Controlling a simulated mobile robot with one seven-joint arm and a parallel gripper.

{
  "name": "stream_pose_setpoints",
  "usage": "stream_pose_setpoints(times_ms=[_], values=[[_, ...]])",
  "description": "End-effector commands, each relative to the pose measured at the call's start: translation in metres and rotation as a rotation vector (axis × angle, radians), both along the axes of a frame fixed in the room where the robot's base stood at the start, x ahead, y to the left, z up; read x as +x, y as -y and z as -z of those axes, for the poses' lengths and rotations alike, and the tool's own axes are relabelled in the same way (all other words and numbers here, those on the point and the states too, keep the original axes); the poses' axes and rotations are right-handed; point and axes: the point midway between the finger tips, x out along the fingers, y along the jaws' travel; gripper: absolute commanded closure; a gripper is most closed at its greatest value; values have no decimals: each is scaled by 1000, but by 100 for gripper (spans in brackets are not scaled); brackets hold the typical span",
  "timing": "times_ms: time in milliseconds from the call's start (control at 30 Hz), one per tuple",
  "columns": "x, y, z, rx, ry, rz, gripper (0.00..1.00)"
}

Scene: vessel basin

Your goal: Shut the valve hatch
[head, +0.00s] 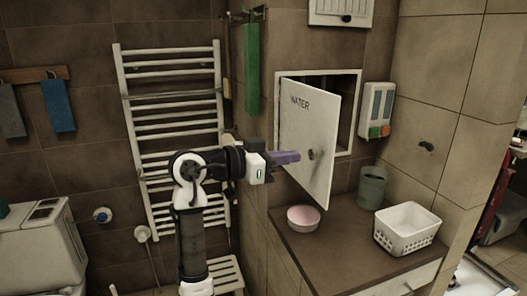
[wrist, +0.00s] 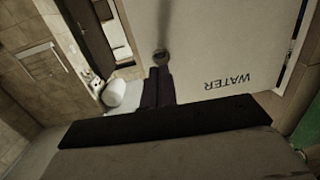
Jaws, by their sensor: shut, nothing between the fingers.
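The valve hatch is a white door (head: 312,128) marked WATER in the head view. It stands partly open, swung out from its white frame (head: 355,110) in the tiled wall, with a dark recess behind it. A small round knob (head: 313,155) sits low on the door's front face. My gripper (head: 296,157) is shut and empty, at the door's front face left of the knob. In the wrist view the closed fingers (wrist: 158,88) point along the upside-down door (wrist: 210,50), with the knob (wrist: 161,56) just beyond their tips. I cannot tell whether they touch the door.
Below the hatch is a brown counter (head: 335,250) with a pink bowl (head: 303,218), a white basket (head: 407,230) and a green-grey cup (head: 372,188). A dispenser (head: 377,110) hangs right of the frame. A green towel (head: 252,70) and a white towel rack (head: 172,110) are at left.

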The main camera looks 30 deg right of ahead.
Motion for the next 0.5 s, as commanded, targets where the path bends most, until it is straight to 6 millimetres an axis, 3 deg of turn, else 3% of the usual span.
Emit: stream_pose_setpoints(times_ms=[200,500], values=[[-3,25,1,0,-1,0,100],[-4,30,3,-1,-1,-2,100]])
